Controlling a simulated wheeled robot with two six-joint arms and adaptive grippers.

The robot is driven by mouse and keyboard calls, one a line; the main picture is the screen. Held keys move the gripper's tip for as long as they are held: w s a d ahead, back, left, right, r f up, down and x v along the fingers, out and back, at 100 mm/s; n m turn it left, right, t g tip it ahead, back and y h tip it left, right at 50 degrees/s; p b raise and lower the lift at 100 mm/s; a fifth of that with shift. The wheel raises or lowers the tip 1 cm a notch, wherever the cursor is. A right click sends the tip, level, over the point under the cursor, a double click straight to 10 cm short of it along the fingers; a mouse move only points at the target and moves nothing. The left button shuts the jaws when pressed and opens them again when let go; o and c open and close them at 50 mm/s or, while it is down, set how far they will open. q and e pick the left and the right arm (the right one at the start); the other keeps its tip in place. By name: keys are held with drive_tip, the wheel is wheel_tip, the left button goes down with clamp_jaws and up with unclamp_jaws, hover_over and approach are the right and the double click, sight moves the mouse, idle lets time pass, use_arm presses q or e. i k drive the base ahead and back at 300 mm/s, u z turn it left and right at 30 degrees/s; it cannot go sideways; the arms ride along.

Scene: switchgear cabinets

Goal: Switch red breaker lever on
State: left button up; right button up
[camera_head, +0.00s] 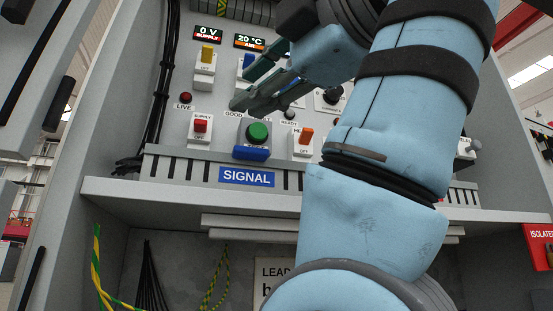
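The red breaker lever (200,126) sits on a small white breaker labelled SUPPLY on the panel, left of centre. An OFF label shows below the lever. My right gripper (243,90) comes in from the upper right, in front of the panel. Its two dark fingers point left and are apart, with nothing seen between them. The fingertips are above and to the right of the red lever in the picture, apart from it. My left gripper is not in view.
A yellow lever (206,53), a partly hidden blue lever (248,61) and an orange lever (306,136) are nearby. A green button (258,132) is right of the red lever. A slotted duct and ledge (150,197) run below. Black cables (161,90) hang at left.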

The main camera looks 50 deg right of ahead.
sight(199, 126)
drive_tip(key=k, duration=1.9)
